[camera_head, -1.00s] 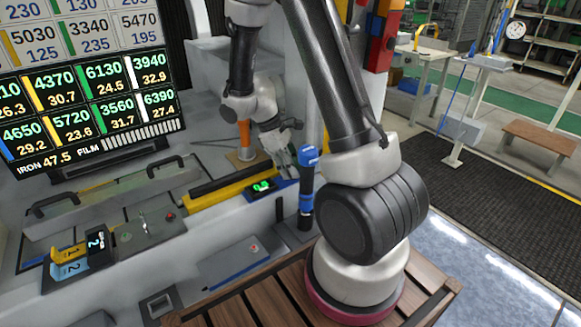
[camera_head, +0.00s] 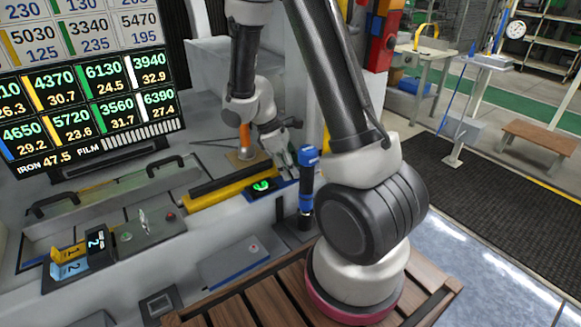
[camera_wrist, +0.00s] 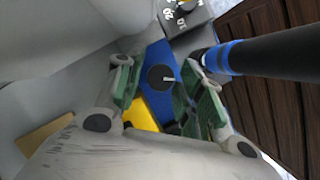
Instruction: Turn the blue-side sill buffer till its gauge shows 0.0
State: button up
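The blue-side sill buffer shows in the wrist view as a blue plate (camera_wrist: 155,55) bearing a round black knob (camera_wrist: 160,78) with a pale pointer mark. My gripper (camera_wrist: 163,88) is open, its green-padded fingers on either side of the knob, with gaps visible. In the head view my gripper (camera_head: 285,160) is low over the right end of the sill, by the small black gauge (camera_head: 263,186). The gauge has green lit digits, too small to read surely.
A black cylinder with blue bands (camera_head: 306,190) stands close to the right of my gripper. A yellow bar (camera_head: 215,190) runs along the sill to the left. An orange post (camera_head: 245,137) stands behind.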

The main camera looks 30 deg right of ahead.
dwell(0.3)
jog(key=v, duration=1.2)
jog(key=shift+s, duration=0.1)
jog(key=s+r+m+t+y, duration=0.1)
jog(key=s+r+m+t, duration=0.1)
jog(key=s+r, duration=0.3)
jog(key=s+r+m+t+y, duration=0.1)
jog(key=s+r+m+t, duration=0.1)
jog(key=s+r+m, duration=0.2)
jog(key=s+d+r+m+t+y, duration=0.1)
jog(key=s+r+m+t, duration=0.2)
jog(key=s+r, duration=0.3)
jog(key=shift+s+m+y, duration=0.4)
jog(key=shift+s+m, duration=0.1)
jog(key=shift+s, duration=1.5)
